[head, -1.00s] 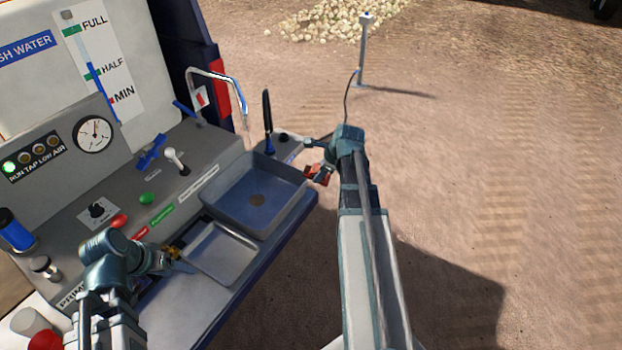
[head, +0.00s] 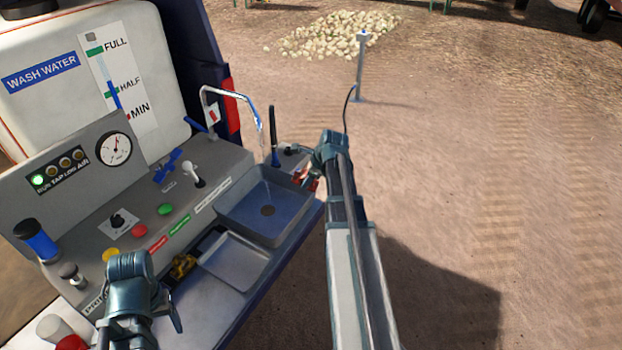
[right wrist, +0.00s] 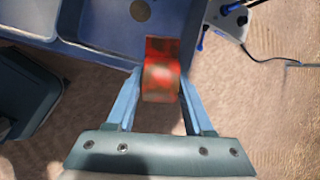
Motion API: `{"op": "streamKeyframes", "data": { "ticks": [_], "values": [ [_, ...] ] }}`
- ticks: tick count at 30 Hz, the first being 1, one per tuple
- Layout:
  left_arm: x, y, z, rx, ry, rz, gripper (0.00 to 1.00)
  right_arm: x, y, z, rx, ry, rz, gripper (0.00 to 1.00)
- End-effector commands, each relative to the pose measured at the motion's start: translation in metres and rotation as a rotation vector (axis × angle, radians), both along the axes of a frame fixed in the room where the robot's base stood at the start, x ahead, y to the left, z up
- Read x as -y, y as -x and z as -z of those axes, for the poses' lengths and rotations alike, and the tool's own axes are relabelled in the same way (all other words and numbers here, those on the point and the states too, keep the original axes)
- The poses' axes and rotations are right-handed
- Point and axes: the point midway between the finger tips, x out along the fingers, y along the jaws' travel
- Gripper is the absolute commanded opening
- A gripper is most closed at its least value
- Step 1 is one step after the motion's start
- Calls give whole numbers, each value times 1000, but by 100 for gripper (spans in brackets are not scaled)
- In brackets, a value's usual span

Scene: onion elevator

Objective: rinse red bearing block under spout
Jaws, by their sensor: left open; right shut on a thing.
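The red bearing block (head: 309,183) is at the right edge of the grey basin (head: 243,227), partly hidden by my arm. In the right wrist view the block (right wrist: 160,72) sits between the fingers of my right gripper (right wrist: 160,92), which is shut on it, beside the basin rim. My right gripper (head: 306,175) also shows in the head view. The spout (head: 233,95) arches over the basin, and a thin stream of water falls from it into the basin, left of the block. My left gripper (head: 173,303) is open and empty, above the front of the counter.
A shallow metal tray (head: 236,262) lies in front of the basin, with a yellow and black item (head: 183,266) at its left. A panel with coloured buttons, a white-handled lever (head: 194,174) and a gauge (head: 114,149) stands behind. Open ground lies to the right.

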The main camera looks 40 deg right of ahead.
Motion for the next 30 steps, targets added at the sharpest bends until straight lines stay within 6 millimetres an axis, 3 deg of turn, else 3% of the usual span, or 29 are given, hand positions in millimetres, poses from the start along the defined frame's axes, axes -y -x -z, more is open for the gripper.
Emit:
{"op": "streamKeyframes", "data": {
  "ticks": [30],
  "values": [
    [0,0,19,0,0,5,71,-41,-85,19,1,1,0,0]
  ]
}}
